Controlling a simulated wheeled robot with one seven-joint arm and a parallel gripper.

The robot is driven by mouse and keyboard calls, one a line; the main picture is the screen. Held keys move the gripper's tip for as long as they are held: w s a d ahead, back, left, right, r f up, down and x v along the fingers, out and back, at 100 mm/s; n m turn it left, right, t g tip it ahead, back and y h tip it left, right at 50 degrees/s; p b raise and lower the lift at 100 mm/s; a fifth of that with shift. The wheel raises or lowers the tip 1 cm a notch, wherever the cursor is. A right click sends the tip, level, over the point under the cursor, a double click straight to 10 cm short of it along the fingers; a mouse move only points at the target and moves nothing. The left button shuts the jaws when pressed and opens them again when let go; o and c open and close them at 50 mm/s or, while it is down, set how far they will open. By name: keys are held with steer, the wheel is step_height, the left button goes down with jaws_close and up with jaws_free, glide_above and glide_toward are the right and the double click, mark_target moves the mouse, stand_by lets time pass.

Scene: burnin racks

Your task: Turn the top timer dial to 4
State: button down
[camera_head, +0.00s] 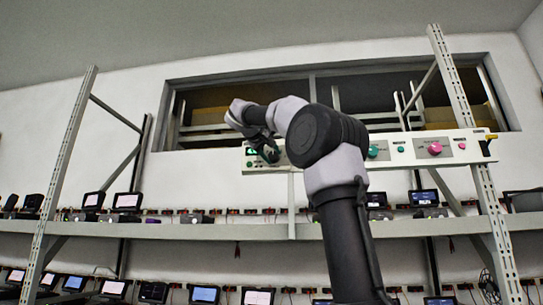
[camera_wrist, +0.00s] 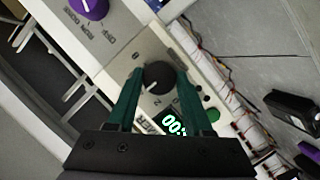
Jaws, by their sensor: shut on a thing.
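The timer dial (camera_wrist: 158,78) is a round black knob with a white pointer mark toward its lower left in the wrist view. It sits on a pale panel with printed numbers around it; a 2 and a 0 can be read, the rest is unclear or hidden. A lit digital display (camera_wrist: 174,123) showing zeros is below the dial, partly hidden by my gripper. My gripper (camera_wrist: 160,80) has its green fingers shut on the dial, one on each side. In the head view my gripper (camera_head: 268,153) is at the left end of the panel, and the dial cannot be made out.
In the head view the long white control panel (camera_head: 402,151) spans the rack above the shelf (camera_head: 200,230). It carries a green knob (camera_head: 373,151) and a pink knob (camera_head: 435,148). A purple knob (camera_wrist: 92,8) is at the wrist view's upper left. A green button (camera_wrist: 211,115) is close to the right finger.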

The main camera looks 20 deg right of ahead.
steer(key=shift+f, duration=0.1)
steer(key=shift+c, duration=1.5)
jaws_free()
steer(key=v, duration=1)
steer(key=shift+s+a, duration=0.25)
steer(key=shift+a, duration=0.05)
steer(key=s+a+f+m+g+y, duration=0.1)
steer(key=s+f+y, duration=0.3)
steer(key=f, duration=1.1)
steer(key=s+a+f+m+g+y, duration=0.1)
steer(key=s+a+f+y, duration=0.2)
steer(key=s+f, duration=0.6)
steer(key=s+a+f+m+g+y, duration=0.1)
steer(key=s+a+f+y, duration=0.2)
steer(key=f, duration=2)
steer(key=s+y, duration=0.3)
steer(key=s, duration=0.1)
steer(key=shift+s+y, duration=0.25)
steer(key=shift+y, duration=0.15)
